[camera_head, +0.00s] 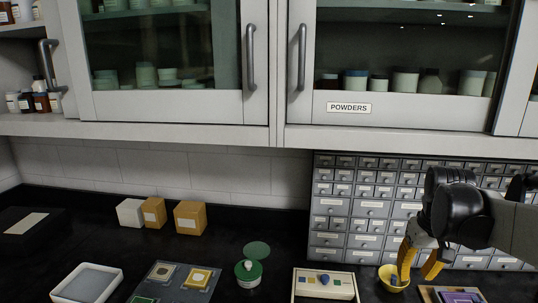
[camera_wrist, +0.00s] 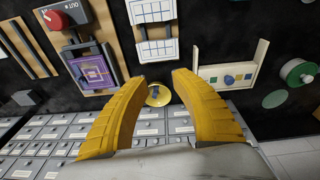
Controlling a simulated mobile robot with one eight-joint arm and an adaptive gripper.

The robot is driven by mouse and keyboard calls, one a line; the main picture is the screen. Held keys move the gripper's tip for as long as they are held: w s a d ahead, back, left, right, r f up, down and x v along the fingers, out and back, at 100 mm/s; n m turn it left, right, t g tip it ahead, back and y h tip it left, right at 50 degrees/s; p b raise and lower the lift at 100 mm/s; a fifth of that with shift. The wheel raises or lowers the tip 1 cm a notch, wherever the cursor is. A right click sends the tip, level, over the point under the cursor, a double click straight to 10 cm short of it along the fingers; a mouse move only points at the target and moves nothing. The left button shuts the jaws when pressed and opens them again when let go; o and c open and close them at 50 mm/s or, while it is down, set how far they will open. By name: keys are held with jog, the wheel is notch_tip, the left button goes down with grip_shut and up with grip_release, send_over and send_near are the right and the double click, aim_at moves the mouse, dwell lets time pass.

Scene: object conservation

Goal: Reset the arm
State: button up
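My gripper (camera_head: 415,278) is at the right of the head view, pointing down with its two yellow fingers apart. It also shows in the wrist view (camera_wrist: 160,78), open, with nothing held between the fingers. A small yellow dish (camera_head: 386,273) is on the black counter by the left finger, which partly hides it in the head view. In the wrist view the dish (camera_wrist: 165,98) appears beyond the gap between the fingertips, with a small dark blue thing in it. I cannot tell the exact height of the fingers above it.
A pale tray with small coloured pieces (camera_head: 297,292) lies left of the dish. A wooden board with a purple piece (camera_wrist: 92,72) lies on the other side. Small grey drawers (camera_head: 350,222) stand close behind my gripper. Cabinets (camera_head: 200,107) hang above. Boxes (camera_head: 190,217) stand at the back left.

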jog(key=s+a+t, duration=0.2)
jog(key=s+a, duration=0.1)
jog(key=a, duration=0.3)
jog(key=s+a+n+t, duration=0.1)
jog(key=s+a, duration=0.3)
jog(key=a, duration=0.3)
jog(key=s+a+n+t, duration=0.1)
jog(key=s+a+t, duration=0.1)
jog(key=a, duration=0.5)
jog(key=shift+s+f+t+y, duration=0.2)
jog(key=shift+s+t+y, duration=0.15)
jog(key=shift+s, duration=0.55)
